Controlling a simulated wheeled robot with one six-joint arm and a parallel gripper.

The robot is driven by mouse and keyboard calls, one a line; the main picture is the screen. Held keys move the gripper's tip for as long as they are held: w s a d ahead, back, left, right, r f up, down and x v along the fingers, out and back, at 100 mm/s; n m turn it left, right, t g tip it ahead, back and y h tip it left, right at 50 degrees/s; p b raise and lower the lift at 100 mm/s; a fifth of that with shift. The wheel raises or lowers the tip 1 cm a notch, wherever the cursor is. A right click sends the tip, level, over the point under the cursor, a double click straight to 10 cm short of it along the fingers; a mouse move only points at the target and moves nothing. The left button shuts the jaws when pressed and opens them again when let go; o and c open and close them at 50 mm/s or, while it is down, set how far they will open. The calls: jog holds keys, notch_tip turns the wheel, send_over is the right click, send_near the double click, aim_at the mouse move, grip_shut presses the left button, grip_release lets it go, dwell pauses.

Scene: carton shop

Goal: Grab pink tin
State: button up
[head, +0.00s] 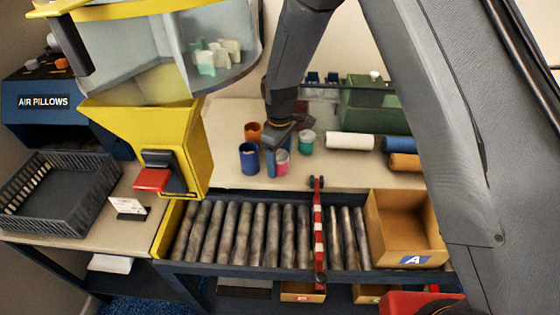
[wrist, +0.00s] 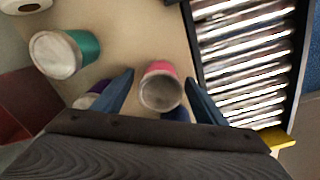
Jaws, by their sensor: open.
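The pink tin (head: 282,168) stands upright on the beige worktop, behind the roller conveyor. It also shows in the wrist view (wrist: 161,72), a pink can with a pale grey top, lying between my two finger tips. My gripper (head: 278,150) is open above and around the tin's spot, pointing down, with one blue finger on its left. In the wrist view my gripper (wrist: 158,82) has a finger on either side of the tin with gaps. Whether the fingers are level with the tin I cannot tell.
A blue tin (head: 249,160) stands left of the pink one, an orange tin (head: 252,132) behind it, and a teal tin (head: 306,144) to the right. A white roll (head: 350,142) lies further right. The roller conveyor (head: 240,232) runs along the front with carton A (head: 405,235).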

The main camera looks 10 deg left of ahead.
jog(key=shift+f, duration=0.1)
jog(key=shift+c, duration=0.4)
jog(key=c, duration=1.1)
